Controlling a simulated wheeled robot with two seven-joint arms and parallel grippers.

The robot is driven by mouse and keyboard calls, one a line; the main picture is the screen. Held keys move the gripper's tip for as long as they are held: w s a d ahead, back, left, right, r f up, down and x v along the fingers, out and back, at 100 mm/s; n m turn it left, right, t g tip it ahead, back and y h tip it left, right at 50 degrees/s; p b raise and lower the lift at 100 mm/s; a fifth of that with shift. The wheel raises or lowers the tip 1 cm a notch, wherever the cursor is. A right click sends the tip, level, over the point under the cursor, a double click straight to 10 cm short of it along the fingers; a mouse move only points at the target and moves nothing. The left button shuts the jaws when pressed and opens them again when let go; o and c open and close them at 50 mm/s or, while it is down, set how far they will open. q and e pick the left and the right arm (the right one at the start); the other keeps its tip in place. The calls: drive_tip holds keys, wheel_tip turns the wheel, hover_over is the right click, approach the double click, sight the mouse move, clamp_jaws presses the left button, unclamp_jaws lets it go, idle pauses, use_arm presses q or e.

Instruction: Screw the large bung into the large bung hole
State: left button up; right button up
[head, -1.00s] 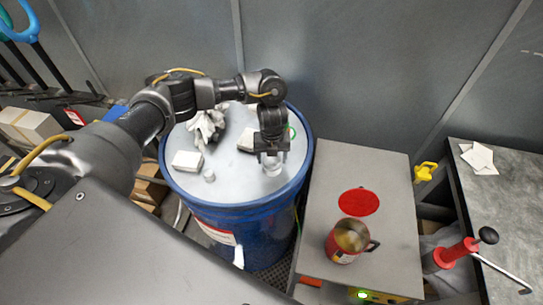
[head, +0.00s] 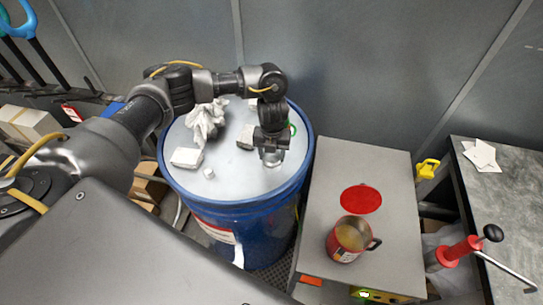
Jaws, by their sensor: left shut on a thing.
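A blue drum (head: 240,222) with a pale grey lid stands in the middle of the head view. My left gripper (head: 271,158) points down over the right part of the lid. It is shut on a round metal piece, the large bung (head: 272,159), at or just above the lid. The large bung hole is not visible; the gripper and bung cover that part of the lid. A small round grey bung (head: 209,173) is on the lid near its front left. My right gripper is not in view.
A white rag (head: 206,120) and pale blocks (head: 187,158) lie on the lid. A grey cabinet (head: 392,190) to the right carries a red disc (head: 361,199) and a red mug (head: 349,239). A grey wall stands close behind the drum.

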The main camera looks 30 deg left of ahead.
use_arm(q)
drive_tip(key=shift+m, duration=0.4)
drive_tip(key=shift+f+m+b, duration=0.15)
drive_tip(key=shift+m+b, duration=0.5)
drive_tip(key=shift+m, duration=0.25)
drive_tip(key=shift+m+b, duration=0.3)
drive_tip(key=shift+m, duration=0.8)
drive_tip(key=shift+r+m, duration=0.2)
drive_tip(key=shift+m, duration=0.1)
